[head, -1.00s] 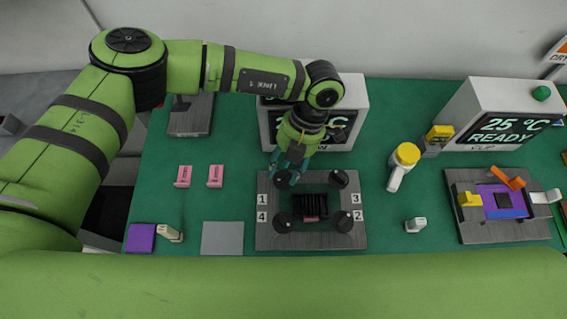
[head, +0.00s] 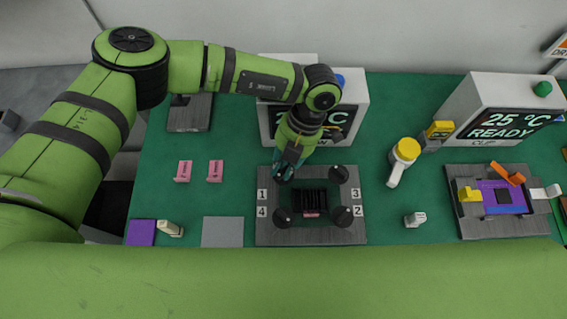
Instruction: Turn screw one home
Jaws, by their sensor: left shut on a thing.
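The grey plate (head: 283,236) holds a black finned block (head: 310,200) at its middle and black screw knobs near its corners, with labels 1, 4, 3 and 2. Screw one (head: 282,178) is at the upper left beside label 1 (head: 262,195), mostly hidden under my left gripper. My left gripper (head: 284,175) points down over it and is shut on its knob. The other knobs stand at label 3 (head: 339,174), label 4 (head: 284,217) and label 2 (head: 342,215). My right gripper is not in view.
A display box (head: 350,100) stands behind the plate. To the right are a yellow-capped tool (head: 404,155), a small white piece (head: 415,219) and a second fixture (head: 480,228) with coloured levers. Pink pieces (head: 184,171) and a grey pad (head: 222,232) lie left on the green table.

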